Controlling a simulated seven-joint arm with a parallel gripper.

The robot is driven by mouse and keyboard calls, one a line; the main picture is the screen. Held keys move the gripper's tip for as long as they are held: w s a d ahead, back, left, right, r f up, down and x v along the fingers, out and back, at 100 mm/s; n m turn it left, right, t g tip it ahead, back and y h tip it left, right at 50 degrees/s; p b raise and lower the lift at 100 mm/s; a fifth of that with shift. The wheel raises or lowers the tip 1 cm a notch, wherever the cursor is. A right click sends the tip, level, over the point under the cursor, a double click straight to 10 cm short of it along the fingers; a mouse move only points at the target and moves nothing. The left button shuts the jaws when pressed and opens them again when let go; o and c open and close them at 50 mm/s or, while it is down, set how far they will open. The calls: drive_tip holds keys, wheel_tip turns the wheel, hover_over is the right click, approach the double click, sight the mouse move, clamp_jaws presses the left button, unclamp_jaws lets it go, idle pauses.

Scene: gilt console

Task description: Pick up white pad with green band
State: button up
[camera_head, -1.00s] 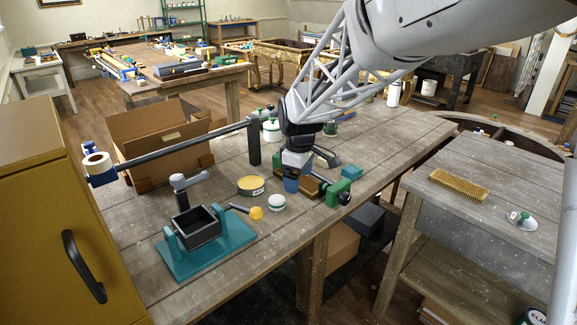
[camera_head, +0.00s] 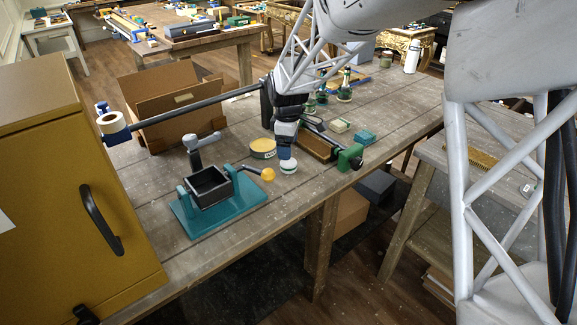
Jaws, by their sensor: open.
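The white pad with a green band (camera_head: 288,167) is a small round piece on the grey plank workbench, near its front edge. It stands right of a yellow-knobbed handle. My gripper (camera_head: 286,156) points down directly over the pad, its tips at or just above the pad's top. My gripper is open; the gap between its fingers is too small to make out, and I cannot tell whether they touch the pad. The pad's upper part is partly hidden by my gripper.
A round yellow-topped tin (camera_head: 262,149) stands just left of my gripper. A teal-based fixture with a dark box (camera_head: 207,187) is further left. A green-ended clamp (camera_head: 349,158) lies to the right. A cardboard box (camera_head: 165,105) stands behind. A mustard cabinet (camera_head: 60,200) fills the left.

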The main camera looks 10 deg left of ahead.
sight(288, 162)
drive_tip(key=shift+f, duration=1)
drive_tip(key=shift+f, duration=0.15)
drive_tip(key=shift+f, duration=2.5)
drive_tip(key=shift+c, duration=0.5)
drive_tip(key=c, duration=0.9)
drive_tip(key=shift+r, duration=0.15)
